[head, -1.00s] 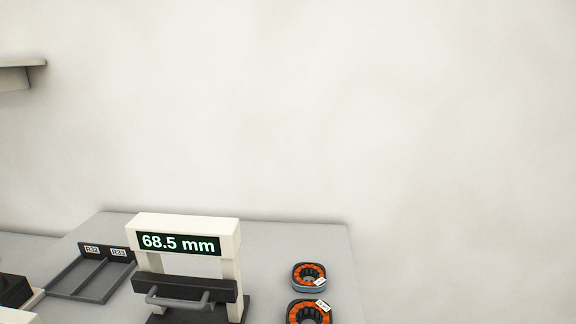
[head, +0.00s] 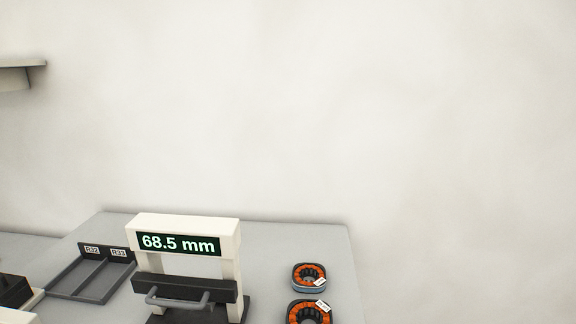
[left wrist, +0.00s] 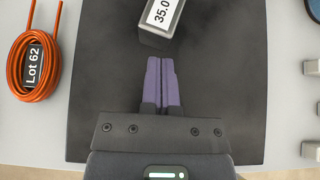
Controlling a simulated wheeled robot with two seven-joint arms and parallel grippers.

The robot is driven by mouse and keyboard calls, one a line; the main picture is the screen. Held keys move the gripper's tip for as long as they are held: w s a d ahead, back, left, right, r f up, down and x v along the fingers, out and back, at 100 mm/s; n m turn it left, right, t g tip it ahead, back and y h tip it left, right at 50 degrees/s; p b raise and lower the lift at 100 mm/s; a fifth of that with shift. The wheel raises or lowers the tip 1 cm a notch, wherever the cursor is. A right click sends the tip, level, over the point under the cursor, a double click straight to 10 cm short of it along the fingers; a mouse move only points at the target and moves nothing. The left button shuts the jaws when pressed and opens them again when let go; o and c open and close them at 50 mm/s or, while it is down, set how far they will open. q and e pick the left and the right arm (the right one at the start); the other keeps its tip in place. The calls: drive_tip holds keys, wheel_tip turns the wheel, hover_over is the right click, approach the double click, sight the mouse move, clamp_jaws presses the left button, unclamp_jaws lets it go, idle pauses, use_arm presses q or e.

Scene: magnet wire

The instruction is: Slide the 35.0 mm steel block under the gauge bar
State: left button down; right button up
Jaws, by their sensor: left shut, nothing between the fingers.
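The steel block (left wrist: 160,20), a grey block with a white label reading "35.0", lies on a dark plate (left wrist: 95,75) in the left wrist view, cut off by the top edge. My left gripper (left wrist: 162,60) is shut with its purple fingers together and empty. Its tips are just short of the block's near end; I cannot tell whether they touch it. In the head view the gauge has a white frame with a display (head: 178,243) reading "68.5 mm". The dark gauge bar (head: 184,286) with a grey handle crosses the frame below. My right gripper is not in view.
An orange wire coil (left wrist: 34,65) labelled "Lot 62" lies left of the plate. Several grey blocks (left wrist: 312,108) stand at the right edge. In the head view, two orange-and-black rings (head: 309,277) lie right of the gauge and a divided tray (head: 68,293) lies left.

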use_arm(q)
drive_tip(key=shift+w, duration=0.15)
drive_tip(key=shift+w+d, duration=0.15)
drive_tip(key=shift+w, duration=1.55)
drive_tip(key=shift+s+a, duration=0.25)
drive_tip(key=shift+a, duration=0.9)
drive_tip(key=shift+w+d, duration=0.15)
drive_tip(key=shift+w, duration=1.65)
